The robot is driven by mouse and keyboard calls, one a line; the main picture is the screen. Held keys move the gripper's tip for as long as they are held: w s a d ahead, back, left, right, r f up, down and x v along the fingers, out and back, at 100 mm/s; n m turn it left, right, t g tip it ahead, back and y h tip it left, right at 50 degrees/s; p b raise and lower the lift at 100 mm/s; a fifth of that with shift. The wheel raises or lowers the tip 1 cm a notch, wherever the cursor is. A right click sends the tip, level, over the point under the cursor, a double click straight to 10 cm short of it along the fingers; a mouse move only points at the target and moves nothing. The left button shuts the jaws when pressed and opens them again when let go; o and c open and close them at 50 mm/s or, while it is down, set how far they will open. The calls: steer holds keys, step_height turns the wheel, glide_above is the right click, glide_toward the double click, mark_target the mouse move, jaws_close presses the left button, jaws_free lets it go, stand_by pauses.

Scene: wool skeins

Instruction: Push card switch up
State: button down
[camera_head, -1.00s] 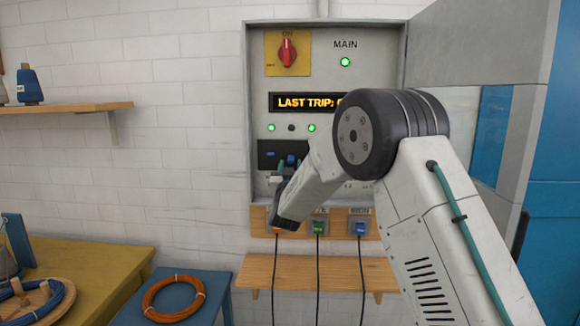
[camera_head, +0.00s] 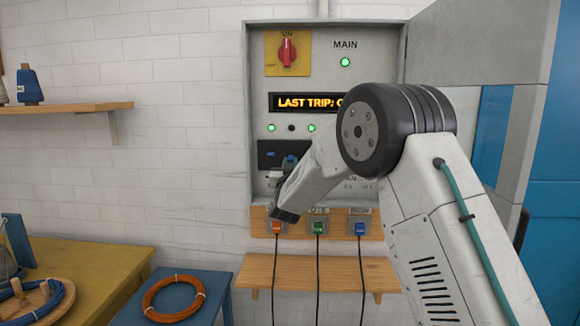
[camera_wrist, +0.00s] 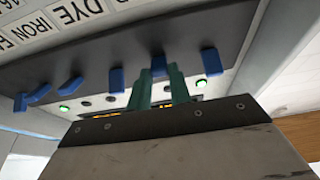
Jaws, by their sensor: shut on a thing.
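The open cabinet (camera_head: 250,60) on the wall holds a dark switch strip (camera_head: 267,148), partly hidden by my arm. In the wrist view the strip (camera_wrist: 105,60) carries a row of several blue levers, some at differing angles. My gripper (camera_wrist: 159,72) has green fingers, one on each side of a blue lever (camera_wrist: 158,62) second from the right, and is shut on it. Another blue lever (camera_wrist: 211,62) stands free to its right, and one (camera_wrist: 116,80) to its left. The labels IRON and DYE show at the upper left; I cannot read a CARD label.
A red rotary knob (camera_head: 287,51) and a lit display (camera_head: 305,102) are above the strip. Orange (camera_head: 277,227), green (camera_head: 319,228) and blue (camera_head: 360,228) plugs are below, over a wooden shelf (camera_head: 320,272). The cabinet door (camera_head: 480,45) stands open at right.

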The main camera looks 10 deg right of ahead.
mark_target(291, 155)
step_height(291, 155, up, 2)
steer(key=g+y, duration=0.1)
steer(key=g, duration=0.2)
steer(key=shift+s+g, duration=0.1)
steer(key=shift+g, duration=0.2)
steer(key=shift+r+g+y, duration=0.3)
steer(key=shift+r+g, duration=0.05)
steer(key=shift+g, duration=0.45)
steer(key=shift+r+g+y, duration=0.3)
steer(key=shift+r+g, duration=0.05)
steer(key=shift+g, duration=0.45)
steer(key=shift+w+r, duration=0.1)
steer(key=shift+w, duration=0.1)
steer(key=c, duration=1.3)
jaws_free()
steer(key=shift+v, duration=3.85)
steer(key=shift+r, duration=0.1)
